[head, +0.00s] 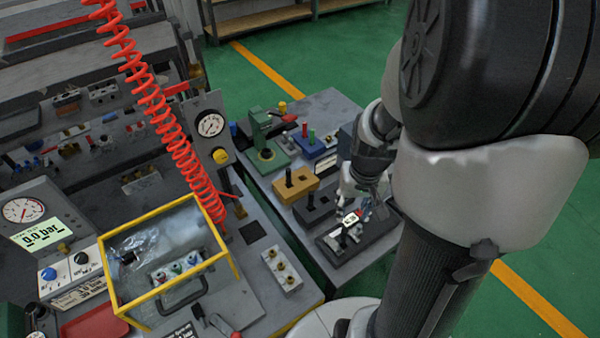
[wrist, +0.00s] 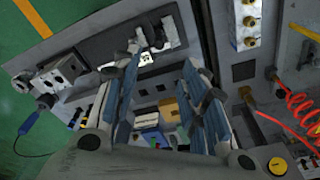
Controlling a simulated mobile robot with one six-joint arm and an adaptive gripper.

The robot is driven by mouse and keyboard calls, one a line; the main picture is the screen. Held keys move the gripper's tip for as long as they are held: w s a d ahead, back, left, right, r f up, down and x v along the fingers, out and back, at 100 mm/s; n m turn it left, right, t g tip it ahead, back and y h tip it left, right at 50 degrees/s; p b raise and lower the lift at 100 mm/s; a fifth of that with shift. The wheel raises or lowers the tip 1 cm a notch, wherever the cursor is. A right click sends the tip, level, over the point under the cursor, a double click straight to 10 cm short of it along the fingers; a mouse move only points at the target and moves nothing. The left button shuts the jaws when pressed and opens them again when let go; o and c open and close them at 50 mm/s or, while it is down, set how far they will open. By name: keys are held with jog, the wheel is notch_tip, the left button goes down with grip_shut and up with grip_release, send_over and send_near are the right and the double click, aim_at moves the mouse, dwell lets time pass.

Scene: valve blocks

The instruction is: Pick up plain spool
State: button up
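I cannot pick out the plain spool with certainty; the parts near my gripper are small and partly hidden. Small silver and dark parts (head: 348,222) lie on a dark tray (head: 338,251) at the bench's near right end. Silver and dark parts also show in the wrist view (wrist: 157,32), on a dark plate (wrist: 98,46), beyond the fingertips. My gripper (head: 366,194) is above the tray area in the head view. In the wrist view its two blue-padded fingers (wrist: 161,72) stand wide apart, with nothing visible held between them.
A yellow block (head: 296,184) with a dark upright pin, a blue block (head: 309,147) and a green fixture (head: 262,135) stand farther back on the bench. A yellow-framed clear box (head: 153,212) and a red coiled hose (head: 165,125) are left. Green floor lies right.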

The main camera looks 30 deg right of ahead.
aim_at(345, 231)
jog(key=f+b, duration=0.1)
jog(key=f, duration=0.2)
jog(key=f+b, duration=0.2)
jog(key=f, duration=0.2)
jog(key=w+f+b, duration=0.1)
jog(key=f, duration=0.3)
jog(key=shift+d+f, duration=0.25)
jog(key=shift+d, duration=0.15)
jog(key=shift+w+d+f+b, duration=0.1)
jog(key=shift+w+f+b, duration=0.1)
jog(key=shift+f+b, duration=0.55)
jog(key=shift+w+d+f+b, duration=0.15)
jog(key=shift+f+b, duration=0.1)
jog(key=shift+f, duration=0.95)
jog(key=shift+w+a+f+b, duration=0.1)
jog(key=shift+w+f+b, duration=0.1)
jog(key=shift+f+b, duration=0.55)
jog(key=shift+f+p, duration=0.15)
jog(key=shift+p, duration=0.15)
jog(key=shift+c, duration=0.2)
grip_shut()
